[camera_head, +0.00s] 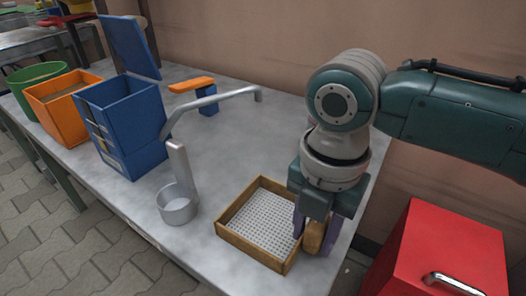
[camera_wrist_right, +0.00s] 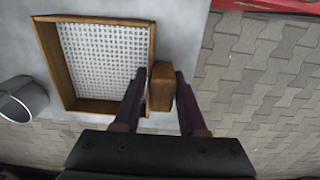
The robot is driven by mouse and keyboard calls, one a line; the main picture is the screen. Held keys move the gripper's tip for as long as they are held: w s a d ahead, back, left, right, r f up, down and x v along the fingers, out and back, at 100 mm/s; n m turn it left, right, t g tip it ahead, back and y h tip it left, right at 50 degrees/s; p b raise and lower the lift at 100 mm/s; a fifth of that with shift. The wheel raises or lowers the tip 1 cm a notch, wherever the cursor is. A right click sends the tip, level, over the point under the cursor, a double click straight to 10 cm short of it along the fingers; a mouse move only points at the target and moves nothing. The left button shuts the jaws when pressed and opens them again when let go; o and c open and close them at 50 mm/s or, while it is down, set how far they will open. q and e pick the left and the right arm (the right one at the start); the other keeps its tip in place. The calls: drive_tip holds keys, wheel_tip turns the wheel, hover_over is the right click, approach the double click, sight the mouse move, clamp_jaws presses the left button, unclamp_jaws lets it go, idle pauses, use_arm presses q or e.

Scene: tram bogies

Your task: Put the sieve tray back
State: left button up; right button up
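The sieve tray (camera_head: 262,222) has a wooden frame and a white perforated bottom. It lies flat on the grey table near its front right part, and it also shows in the right wrist view (camera_wrist_right: 102,104). A wooden block (camera_wrist_right: 161,87), seemingly its handle, sits at the tray's right wall. My right gripper (camera_head: 316,234) points down there, its fingers on either side of the block. In the right wrist view, a small gap shows between the block and the right finger, and the left finger overlaps the tray's inner edge. My left gripper is not in view.
Left of the tray stand a grey cup (camera_head: 177,206) with an upright handle and a bent grey pipe (camera_head: 212,101). Further left are a blue box (camera_head: 122,124) with a raised lid, an orange bin (camera_head: 62,104) and a green bin (camera_head: 36,78). A red cabinet (camera_head: 440,250) stands right.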

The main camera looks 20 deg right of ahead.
drive_tip(key=o, duration=0.3)
drive_tip(key=shift+o, duration=0.2)
wheel_tip(320, 180, up, 12)
drive_tip(key=p, duration=0.5)
drive_tip(key=s+a+f+m+t+y, duration=0.25)
drive_tip(key=s+a+m, duration=0.45)
drive_tip(key=m, duration=0.4)
drive_tip(key=s+d+r+m+t+h, duration=0.1)
drive_tip(key=s+d+m+h, duration=0.1)
drive_tip(key=s+d+m, duration=0.6)
drive_tip(key=d+m, duration=0.1)
drive_tip(key=m, duration=0.3)
drive_tip(key=shift+d+m, duration=0.3)
